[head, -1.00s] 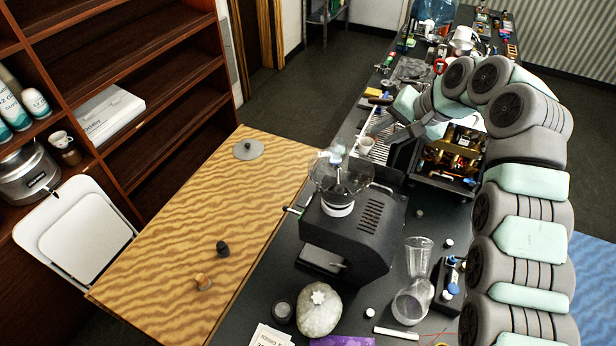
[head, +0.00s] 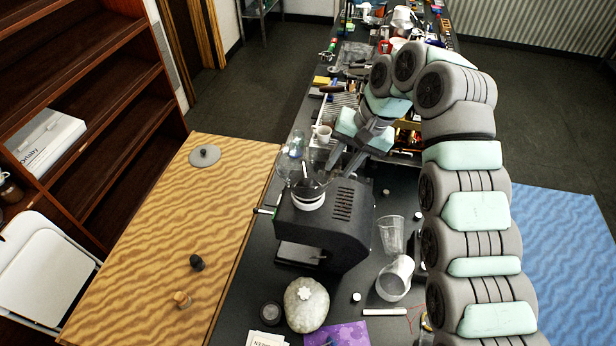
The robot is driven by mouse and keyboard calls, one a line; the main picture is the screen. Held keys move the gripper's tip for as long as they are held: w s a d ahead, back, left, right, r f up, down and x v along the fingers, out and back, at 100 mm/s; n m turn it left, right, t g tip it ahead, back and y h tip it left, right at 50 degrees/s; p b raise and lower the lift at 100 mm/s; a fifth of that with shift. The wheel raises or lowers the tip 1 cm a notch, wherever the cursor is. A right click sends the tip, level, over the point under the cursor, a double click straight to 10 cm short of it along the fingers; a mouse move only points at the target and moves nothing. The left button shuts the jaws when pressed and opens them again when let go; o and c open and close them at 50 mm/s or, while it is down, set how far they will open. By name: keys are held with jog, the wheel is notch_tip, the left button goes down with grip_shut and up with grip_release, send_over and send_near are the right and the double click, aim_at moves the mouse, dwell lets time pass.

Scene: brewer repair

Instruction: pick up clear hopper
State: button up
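The clear hopper (head: 288,163) is a see-through bowl, hard to make out, at the top of the dark grinder (head: 325,228). It sits up and left of the white collar (head: 309,199) and looks tilted. I cannot tell whether it is still seated there. My gripper (head: 342,170) points down beside the collar and hopper, on their right. Its two dark fingers look spread, with nothing visible between them. Any contact with the hopper is unclear.
A grey lid (head: 205,156) and two small knobs lie on the wooden table (head: 150,235). A white cup (head: 323,134) stands behind the grinder. Clear vessels (head: 392,280), a pale round object (head: 306,304) and a purple packet (head: 336,335) are in front. The tool-filled bench lies behind.

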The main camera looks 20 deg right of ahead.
aim_at(332, 176)
jog(key=x, duration=0.3)
jog(key=shift+s+a+f+p, duration=0.1)
jog(key=shift+a+f+p, duration=0.15)
jog(key=shift+p, duration=0.15)
jog(key=shift+a+f, duration=0.1)
jog(key=shift+f, duration=0.65)
jog(key=shift+c, duration=0.2)
grip_shut()
dwell(0.4)
